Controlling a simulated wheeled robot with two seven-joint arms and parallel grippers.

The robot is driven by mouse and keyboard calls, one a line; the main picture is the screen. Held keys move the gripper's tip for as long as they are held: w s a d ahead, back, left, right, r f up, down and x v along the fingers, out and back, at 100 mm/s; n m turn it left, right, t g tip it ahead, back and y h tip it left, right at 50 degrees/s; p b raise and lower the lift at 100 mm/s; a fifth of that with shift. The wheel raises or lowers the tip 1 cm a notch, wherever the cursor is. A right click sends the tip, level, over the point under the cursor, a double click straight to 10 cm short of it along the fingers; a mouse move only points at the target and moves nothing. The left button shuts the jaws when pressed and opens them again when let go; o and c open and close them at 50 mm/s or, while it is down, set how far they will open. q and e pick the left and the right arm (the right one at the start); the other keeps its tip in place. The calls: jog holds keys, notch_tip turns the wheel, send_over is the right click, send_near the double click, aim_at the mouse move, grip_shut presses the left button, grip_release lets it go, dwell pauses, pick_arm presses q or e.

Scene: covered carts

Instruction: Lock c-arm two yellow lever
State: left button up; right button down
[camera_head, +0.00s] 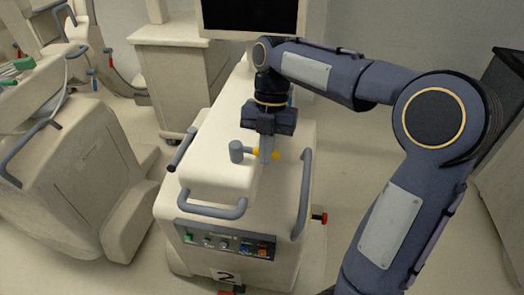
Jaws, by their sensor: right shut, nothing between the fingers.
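The c-arm cart (232,150) marked "2" stands in the middle, a cream body with grey handles. A yellow lever (278,154) shows on its top, just right of my right gripper's fingers; part of it is hidden behind them. My right gripper (267,158) points down over the cart top with its fingers shut and nothing between them. Its fingertips are right beside the lever; I cannot tell whether they touch it. My left gripper is not in view.
A grey knob (236,150) stands left of the fingers. A grey handle (302,195) runs along the right side and another handle (212,209) along the front. A control panel (228,241) is on the front face. Another covered cart (70,175) stands left, with floor between.

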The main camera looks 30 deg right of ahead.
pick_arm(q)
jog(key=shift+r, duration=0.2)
pick_arm(e)
jog(key=shift+w+d, duration=0.2)
jog(key=shift+d, duration=0.1)
dwell(0.3)
